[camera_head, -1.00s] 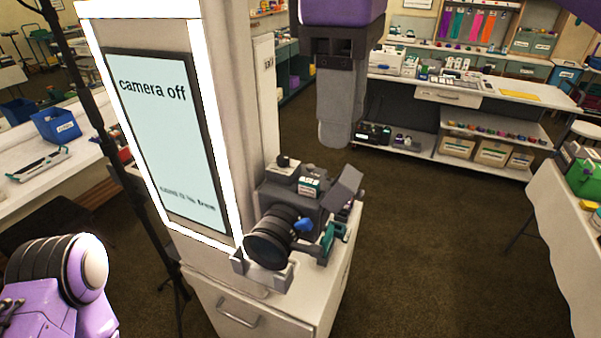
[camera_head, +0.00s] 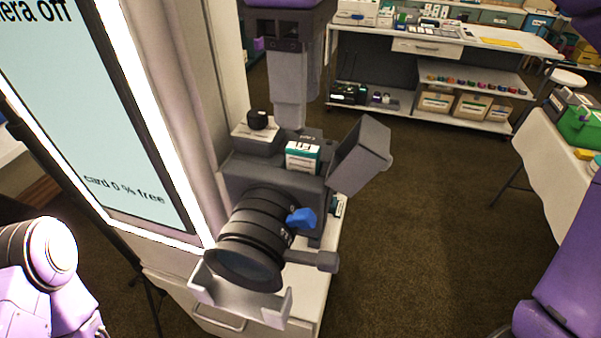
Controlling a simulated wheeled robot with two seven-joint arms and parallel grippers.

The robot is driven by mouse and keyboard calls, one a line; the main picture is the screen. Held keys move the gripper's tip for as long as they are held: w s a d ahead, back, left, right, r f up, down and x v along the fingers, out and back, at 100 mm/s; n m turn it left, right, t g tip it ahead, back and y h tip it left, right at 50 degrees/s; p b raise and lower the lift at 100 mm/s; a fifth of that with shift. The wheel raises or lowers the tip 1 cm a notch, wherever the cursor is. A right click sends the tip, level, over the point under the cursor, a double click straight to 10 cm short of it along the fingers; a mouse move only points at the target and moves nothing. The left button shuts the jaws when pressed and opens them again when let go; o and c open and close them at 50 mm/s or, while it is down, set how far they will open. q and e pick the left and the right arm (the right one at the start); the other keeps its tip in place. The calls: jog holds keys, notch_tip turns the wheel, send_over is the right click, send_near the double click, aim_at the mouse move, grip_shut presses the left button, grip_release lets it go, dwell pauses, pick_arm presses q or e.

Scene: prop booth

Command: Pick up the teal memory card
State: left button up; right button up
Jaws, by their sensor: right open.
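A small block with a white labelled face and teal edges (camera_head: 302,157), which looks like the teal memory card, sits on top of the dark grey camera (camera_head: 240,178). Another bit of teal shows low on the camera's right side, mostly hidden; I cannot tell what it is. My right gripper (camera_head: 290,118) points down from the top of the view, just behind and above the block. It is open, its fingers seen nearly in line, and it appears empty. My left arm shows at the lower left, but its gripper is out of view.
The camera has a large lens (camera_head: 252,235), a blue knob (camera_head: 301,218) and a flip-out screen (camera_head: 360,155). It stands on a white cabinet beside a pillar with a lit screen (camera_head: 95,130). A shelf unit (camera_head: 440,48) stands behind.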

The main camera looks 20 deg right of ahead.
aim_at(303, 147)
jog(key=f, duration=0.4)
jog(key=f+p, duration=0.1)
jog(key=f, duration=0.1)
jog(key=shift+s+d, duration=0.2)
jog(key=shift+s, duration=0.05)
jog(key=shift+a+r, duration=0.1)
grip_shut()
jog(key=shift+r, duration=0.1)
